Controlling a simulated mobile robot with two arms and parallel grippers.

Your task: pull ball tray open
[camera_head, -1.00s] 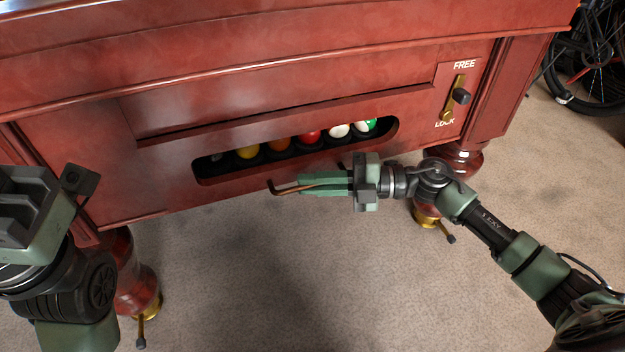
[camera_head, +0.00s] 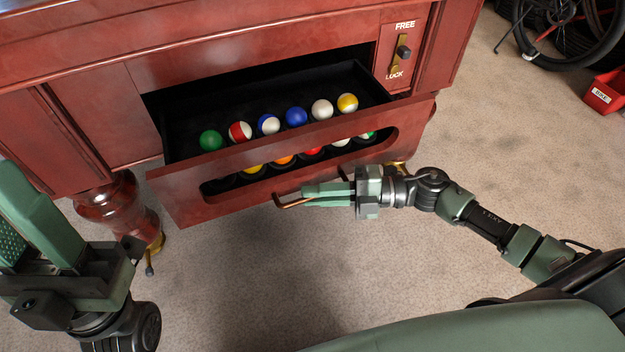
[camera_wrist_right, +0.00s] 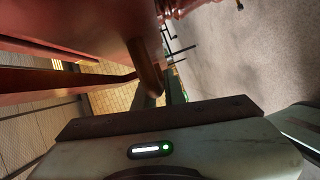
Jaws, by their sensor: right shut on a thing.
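The ball tray (camera_head: 215,208) is a red wooden drawer in the table's side, standing well out of its opening. Inside its black interior lies a row of coloured balls (camera_head: 296,117). More balls show through the slot in its front. In the right wrist view the handle (camera_wrist_right: 148,76) is dark and partly hidden by the gripper. My left gripper (camera_head: 35,222) is open and empty at the left, apart from the tray.
A FREE/LOCK latch (camera_head: 403,52) sits on the table's side, right of the tray. Turned table legs (camera_head: 120,208) stand at the left and behind the tray. A bicycle wheel (camera_head: 565,28) and red bin (camera_head: 605,92) are at upper right. Carpet in front is clear.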

